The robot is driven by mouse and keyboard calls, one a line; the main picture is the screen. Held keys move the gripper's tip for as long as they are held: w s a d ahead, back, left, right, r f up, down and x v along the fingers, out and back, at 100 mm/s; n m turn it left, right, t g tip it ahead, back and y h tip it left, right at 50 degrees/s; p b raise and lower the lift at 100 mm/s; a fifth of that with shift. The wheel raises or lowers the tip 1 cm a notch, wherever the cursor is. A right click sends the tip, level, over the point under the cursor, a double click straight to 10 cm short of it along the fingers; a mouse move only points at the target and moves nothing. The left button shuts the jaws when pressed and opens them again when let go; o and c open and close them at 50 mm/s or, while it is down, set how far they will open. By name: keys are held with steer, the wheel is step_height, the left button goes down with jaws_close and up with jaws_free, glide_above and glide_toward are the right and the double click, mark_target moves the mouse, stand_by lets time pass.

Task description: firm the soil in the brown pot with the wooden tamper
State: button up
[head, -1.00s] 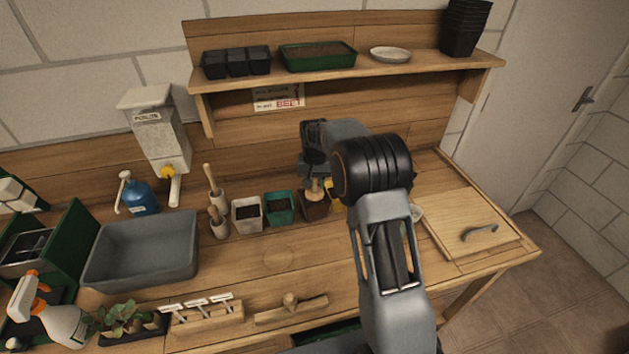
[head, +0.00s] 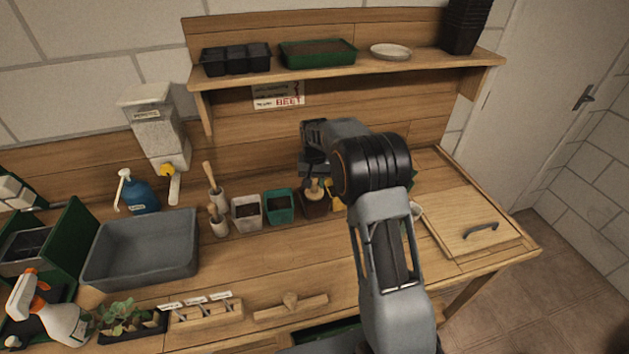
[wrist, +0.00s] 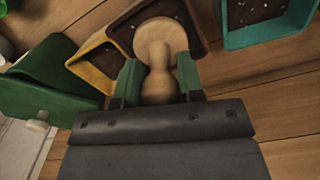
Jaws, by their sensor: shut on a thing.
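My gripper (wrist: 159,76) is shut on the wooden tamper (wrist: 156,38), with green pads on both sides of its handle. The tamper also shows in the head view (head: 315,190), below my gripper (head: 314,172). Its round wooden foot is over the mouth of the brown pot (wrist: 196,45), which also shows in the head view (head: 314,208). Dark soil shows beside the foot in the wrist view. I cannot tell whether the foot touches the soil. My arm hides part of the area right of the pot.
A yellow pot (wrist: 92,70) is close beside the brown pot. On its other side stand a teal pot (head: 280,216) and a pale pot (head: 247,222), both holding soil. Wooden-handled tools (head: 215,205) stand further left. The shelf (head: 400,72) hangs above.

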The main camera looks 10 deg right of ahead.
steer(key=shift+f+b, duration=0.4)
steer(key=shift+f, duration=0.3)
stand_by(1.3)
steer(key=shift+r, duration=0.1)
steer(key=shift+r+p, duration=3.35)
steer(key=shift+r, duration=1.35)
